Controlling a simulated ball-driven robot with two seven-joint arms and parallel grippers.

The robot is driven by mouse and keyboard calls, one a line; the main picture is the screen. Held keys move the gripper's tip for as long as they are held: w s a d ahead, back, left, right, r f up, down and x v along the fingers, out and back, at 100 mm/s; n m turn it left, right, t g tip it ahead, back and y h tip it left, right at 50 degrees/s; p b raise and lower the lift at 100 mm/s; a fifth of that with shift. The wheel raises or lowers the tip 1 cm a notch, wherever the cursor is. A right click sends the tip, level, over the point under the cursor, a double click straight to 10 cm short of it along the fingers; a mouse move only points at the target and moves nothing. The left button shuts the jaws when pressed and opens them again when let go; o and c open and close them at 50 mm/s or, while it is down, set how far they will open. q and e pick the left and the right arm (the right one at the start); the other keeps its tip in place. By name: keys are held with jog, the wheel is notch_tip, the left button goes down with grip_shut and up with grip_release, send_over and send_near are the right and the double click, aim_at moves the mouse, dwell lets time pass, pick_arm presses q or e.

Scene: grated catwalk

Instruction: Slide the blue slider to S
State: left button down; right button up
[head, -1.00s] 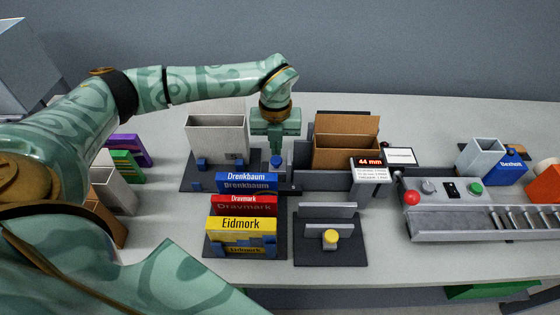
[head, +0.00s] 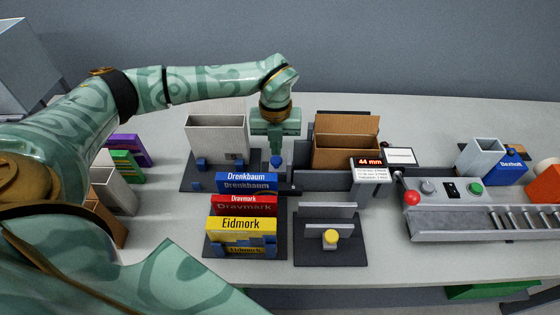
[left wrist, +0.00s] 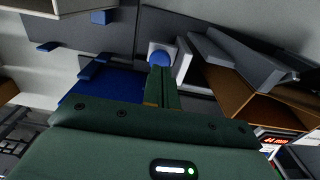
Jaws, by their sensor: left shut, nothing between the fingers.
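The blue slider's round knob (head: 277,161) stands on a grey block behind the blue Drenkbaum box. The knob (left wrist: 160,58) also shows in the left wrist view, just beyond my fingertips. My left gripper (head: 276,150) points down, shut and empty, right at or just behind the knob. In the left wrist view its closed fingers (left wrist: 161,73) overlap the knob's edge; I cannot tell whether they touch it. A display (head: 370,162) reads 44 mm, with small unreadable text on the card below it. I cannot make out an S mark. My right gripper is not in view.
An open cardboard box (head: 345,150) stands right of the gripper, and a grey bin (head: 217,138) left of it. Blue, red and yellow Eidmork (head: 241,224) boxes stand in front.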

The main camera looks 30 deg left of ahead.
pick_arm(q)
jog(key=shift+f+b, duration=0.35)
jog(key=shift+f, duration=0.75)
jog(key=shift+w+d, duration=0.45)
jog(key=shift+d, duration=0.25)
jog(key=shift+w+d, duration=0.4)
jog(key=shift+d, duration=0.35)
jog(key=shift+w+d, duration=0.45)
jog(key=shift+d, duration=0.25)
dwell(0.4)
jog(key=shift+r, duration=0.15)
notch_tip(320, 180, up, 6)
jog(key=p, duration=0.5)
dwell(0.4)
jog(key=shift+f, duration=0.2)
